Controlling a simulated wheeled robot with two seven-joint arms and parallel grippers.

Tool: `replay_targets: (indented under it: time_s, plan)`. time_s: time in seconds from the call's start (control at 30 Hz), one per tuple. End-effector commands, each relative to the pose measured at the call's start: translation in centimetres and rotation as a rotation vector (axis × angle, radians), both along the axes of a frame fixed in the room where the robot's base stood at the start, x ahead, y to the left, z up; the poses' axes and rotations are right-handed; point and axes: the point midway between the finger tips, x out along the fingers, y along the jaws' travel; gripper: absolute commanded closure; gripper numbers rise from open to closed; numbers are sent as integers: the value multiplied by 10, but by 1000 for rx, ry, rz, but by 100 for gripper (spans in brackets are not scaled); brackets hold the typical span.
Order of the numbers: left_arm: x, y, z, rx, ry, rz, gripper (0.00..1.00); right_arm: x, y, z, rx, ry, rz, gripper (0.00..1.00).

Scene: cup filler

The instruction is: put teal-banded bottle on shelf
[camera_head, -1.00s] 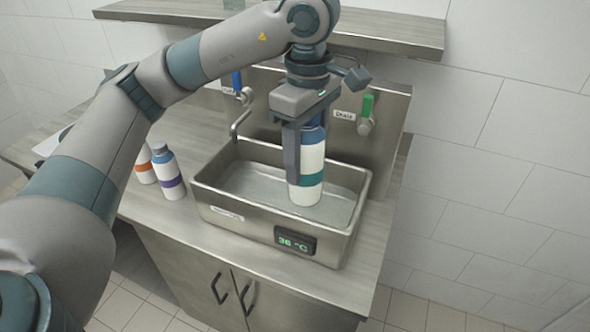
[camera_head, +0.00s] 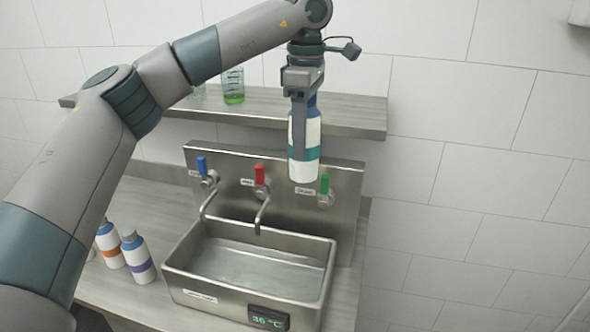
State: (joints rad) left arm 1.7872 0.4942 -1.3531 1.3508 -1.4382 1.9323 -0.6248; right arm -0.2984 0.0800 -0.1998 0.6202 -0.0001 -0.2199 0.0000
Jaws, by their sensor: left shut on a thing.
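The teal-banded bottle (camera_head: 303,168) is white with a teal band and a blue top, and hangs upright from my left gripper (camera_head: 300,118). The gripper is shut on it, and a finger covers part of its left side. My right gripper is not in view.
Glasses, one with green liquid (camera_head: 233,86), stand on the shelf's left part; its right part looks clear. Below is a steel sink (camera_head: 190,282) with taps and a display reading about 36 °C. Orange-banded (camera_head: 110,246) and purple-banded (camera_head: 138,258) bottles stand left of it.

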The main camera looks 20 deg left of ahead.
Motion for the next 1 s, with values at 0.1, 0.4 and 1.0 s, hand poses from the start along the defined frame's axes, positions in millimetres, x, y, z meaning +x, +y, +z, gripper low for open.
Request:
replay_targets:
  time_s: [0.1, 0.4, 1.0]
  plan:
    - [23, 5, 42, 1, -3, 50, 87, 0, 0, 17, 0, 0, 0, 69]
    - [61, 26, 122, 6, -1, 162, 87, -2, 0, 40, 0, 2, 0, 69]
    - [72, 48, 190, -1, -14, 250, 87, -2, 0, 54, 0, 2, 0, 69]
